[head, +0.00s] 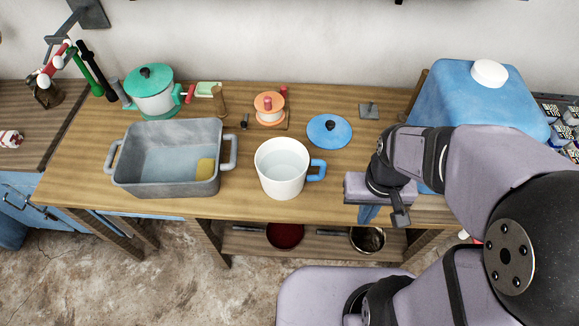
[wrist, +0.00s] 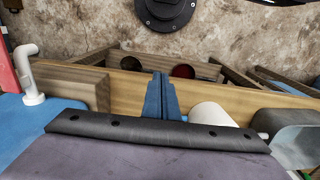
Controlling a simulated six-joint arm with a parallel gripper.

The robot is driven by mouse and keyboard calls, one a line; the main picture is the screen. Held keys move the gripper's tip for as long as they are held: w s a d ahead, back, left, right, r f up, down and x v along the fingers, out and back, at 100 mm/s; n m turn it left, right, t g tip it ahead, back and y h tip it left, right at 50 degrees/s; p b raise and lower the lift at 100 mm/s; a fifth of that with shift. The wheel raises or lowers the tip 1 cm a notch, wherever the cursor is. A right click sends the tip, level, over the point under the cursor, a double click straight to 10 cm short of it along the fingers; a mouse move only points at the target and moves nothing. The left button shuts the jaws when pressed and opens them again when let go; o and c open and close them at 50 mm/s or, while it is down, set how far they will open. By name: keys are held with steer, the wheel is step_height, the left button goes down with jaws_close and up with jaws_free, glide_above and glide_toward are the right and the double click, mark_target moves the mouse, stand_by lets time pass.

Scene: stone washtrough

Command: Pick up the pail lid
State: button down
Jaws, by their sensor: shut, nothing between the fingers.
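The pail lid (head: 329,131), a round blue disc with a dark knob, lies flat on the wooden table behind and right of the white pail (head: 283,168). The pail has a blue handle on its right and holds clear liquid. My gripper (head: 368,214) is at the table's front edge, right of the pail and nearer than the lid, well apart from both. In the wrist view its blue fingers (wrist: 162,97) are together with nothing between them. The lid cannot be made out in the wrist view.
Behind are a green-lidded pot (head: 150,95) and an orange spool (head: 269,106). A large blue container (head: 470,100) stands at the right.

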stand_by(0.4)
steer(key=c, duration=1.4)
jaws_free()
steer(key=shift+o, duration=0.2)
steer(key=n+t+y+b, duration=0.1)
steer(key=n+t+b, duration=0.25)
steer(key=b, duration=0.45)
glide_toward(331, 124)
steer(key=f, duration=0.2)
steer(key=shift+t, duration=0.45)
steer(key=shift+p+x, duration=1.85)
steer(key=shift+x, duration=1.6)
